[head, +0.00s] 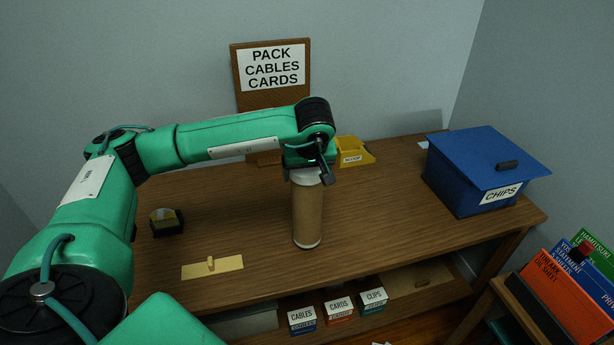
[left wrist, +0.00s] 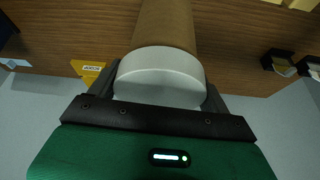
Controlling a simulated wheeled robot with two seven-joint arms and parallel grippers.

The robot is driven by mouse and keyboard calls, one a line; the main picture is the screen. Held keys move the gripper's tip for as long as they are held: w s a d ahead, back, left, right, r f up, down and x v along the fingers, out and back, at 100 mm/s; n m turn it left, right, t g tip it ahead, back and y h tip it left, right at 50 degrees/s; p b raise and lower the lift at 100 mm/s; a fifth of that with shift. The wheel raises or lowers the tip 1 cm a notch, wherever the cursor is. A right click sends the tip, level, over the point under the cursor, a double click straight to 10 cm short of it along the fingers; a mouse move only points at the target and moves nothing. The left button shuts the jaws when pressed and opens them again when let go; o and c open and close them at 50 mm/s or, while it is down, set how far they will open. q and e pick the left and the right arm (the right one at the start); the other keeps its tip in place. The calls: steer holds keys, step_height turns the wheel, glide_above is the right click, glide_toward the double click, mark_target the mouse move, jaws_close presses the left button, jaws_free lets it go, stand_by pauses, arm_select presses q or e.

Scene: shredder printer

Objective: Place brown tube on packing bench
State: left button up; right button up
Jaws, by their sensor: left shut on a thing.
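The brown tube (head: 307,217) stands upright at the middle of the wooden packing bench (head: 380,212), with a pale cap at its top. Its lower end appears to be at the bench top; I cannot tell if it touches. My left gripper (head: 306,174) is above it, shut on its capped upper end. In the left wrist view the white cap (left wrist: 160,75) sits between the fingers, and the brown body extends away from them toward the bench. My right gripper is not in view.
A blue CHIPS box (head: 480,172) stands at the bench's right. A yellow bin (head: 354,152) is behind the tube. A tan plate with a peg (head: 212,267) and a small dark holder (head: 166,222) lie to the left. Labelled boxes (head: 338,312) sit on the shelf below.

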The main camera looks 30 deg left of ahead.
arm_select(q)
steer(key=shift+f, duration=1.25)
steer(key=o, duration=1.2)
steer(key=shift+o, duration=0.6)
steer(key=shift+r, duration=0.25)
steer(key=shift+s+d+r, duration=0.1)
steer(key=shift+d+r, duration=0.05)
steer(key=shift+r, duration=0.2)
steer(key=v, duration=0.3)
steer(key=shift+r, duration=0.1)
steer(key=b+v, duration=0.1)
steer(key=v, duration=0.5)
steer(key=shift+s+d+r, duration=0.1)
steer(key=shift+d+r, duration=0.05)
steer(key=shift+r, duration=0.1)
steer(key=shift+s+d+r, duration=0.15)
steer(key=shift+s+r, duration=0.1)
steer(key=shift+r, duration=0.4)
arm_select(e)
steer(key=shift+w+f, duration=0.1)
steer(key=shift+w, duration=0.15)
